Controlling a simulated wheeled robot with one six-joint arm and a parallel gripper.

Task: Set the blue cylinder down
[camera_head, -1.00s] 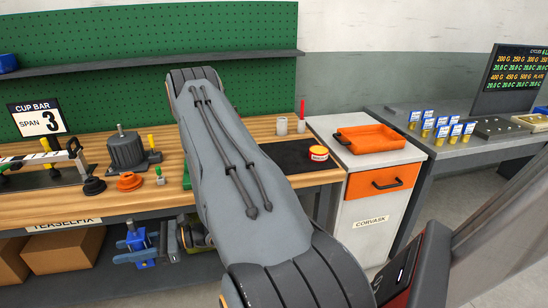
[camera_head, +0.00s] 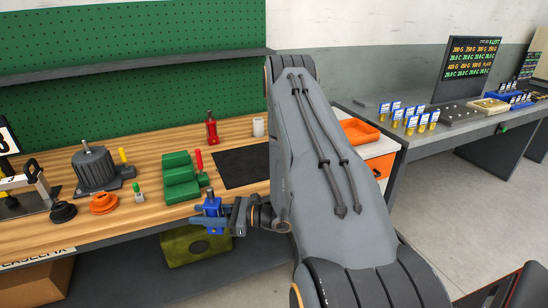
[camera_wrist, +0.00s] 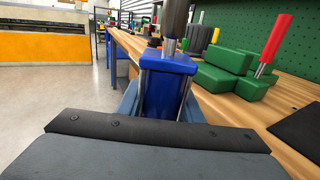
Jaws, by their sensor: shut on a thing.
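The blue cylinder (camera_head: 212,207) is held upright in my gripper (camera_head: 208,221) at the front edge of the wooden bench (camera_head: 150,218). In the wrist view its blue body (camera_wrist: 166,80) has bright metal rods and a dark round top, and stands between the blue fingers. My gripper is shut on it. Its lower end is hidden in the wrist view, and I cannot tell whether it touches anything.
Green stepped blocks (camera_head: 178,178) and a red-handled tool (camera_head: 200,165) stand just behind. A dark mat (camera_head: 241,167) lies to the right, mostly bare. A grey motor-like housing (camera_head: 95,168) and an orange ring (camera_head: 103,203) stand left. A pegboard rises behind.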

